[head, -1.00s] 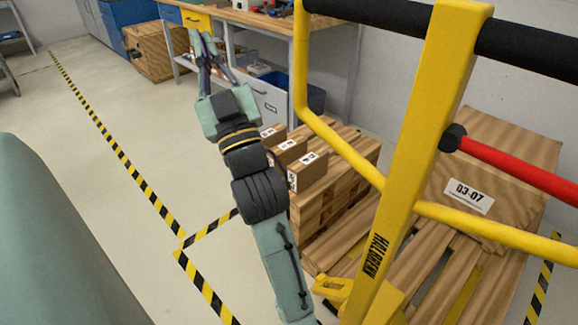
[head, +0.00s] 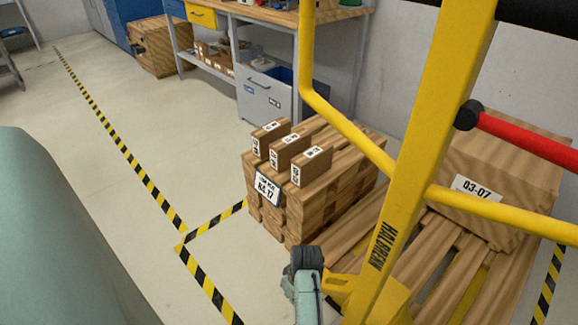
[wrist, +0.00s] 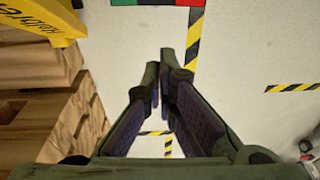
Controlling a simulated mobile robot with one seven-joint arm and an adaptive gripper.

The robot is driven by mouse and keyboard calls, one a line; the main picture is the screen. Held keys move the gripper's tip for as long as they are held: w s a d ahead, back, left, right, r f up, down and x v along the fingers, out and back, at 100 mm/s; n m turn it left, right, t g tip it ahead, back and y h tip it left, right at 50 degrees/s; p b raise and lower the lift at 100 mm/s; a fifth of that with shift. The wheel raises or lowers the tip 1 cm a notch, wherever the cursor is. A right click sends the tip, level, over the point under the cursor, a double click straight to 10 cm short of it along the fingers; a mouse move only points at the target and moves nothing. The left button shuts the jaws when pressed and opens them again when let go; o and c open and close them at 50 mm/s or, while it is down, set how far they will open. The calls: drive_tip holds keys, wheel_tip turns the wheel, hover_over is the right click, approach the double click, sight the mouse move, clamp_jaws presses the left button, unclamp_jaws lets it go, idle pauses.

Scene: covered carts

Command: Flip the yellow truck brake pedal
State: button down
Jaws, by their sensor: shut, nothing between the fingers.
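The yellow truck (head: 405,165) stands at the right in the head view, its mast tilted and its forks at a wooden pallet. A yellow part of its low body (head: 342,288) shows at the mast's foot. A yellow lettered part (wrist: 40,20) shows at the top left of the wrist view. I cannot make out the brake pedal for certain. A green, black and red strip (wrist: 157,3) at the wrist view's top edge is cut off, so I cannot tell what it is.
A stacked pallet with several small boxes (head: 290,150) stands left of the truck. A crate (head: 500,195) lies on the truck's pallet. A workbench (head: 262,18) is at the back.

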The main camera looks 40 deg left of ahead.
drive_tip(key=s+d+f+g+h, duration=0.1)
drive_tip(key=s+d+f, duration=0.2)
drive_tip(key=d, duration=0.1)
drive_tip(key=shift+s+d+f+g, duration=0.15)
drive_tip(key=shift+s+f+g, duration=0.05)
drive_tip(key=shift+s+g, duration=0.1)
drive_tip(key=f, duration=0.4)
drive_tip(key=s+f, duration=0.1)
drive_tip(key=f, duration=0.4)
drive_tip(key=s+f, duration=0.1)
drive_tip(key=f, duration=0.3)
drive_tip(key=shift+s+f, duration=0.15)
drive_tip(key=shift+f, duration=0.2)
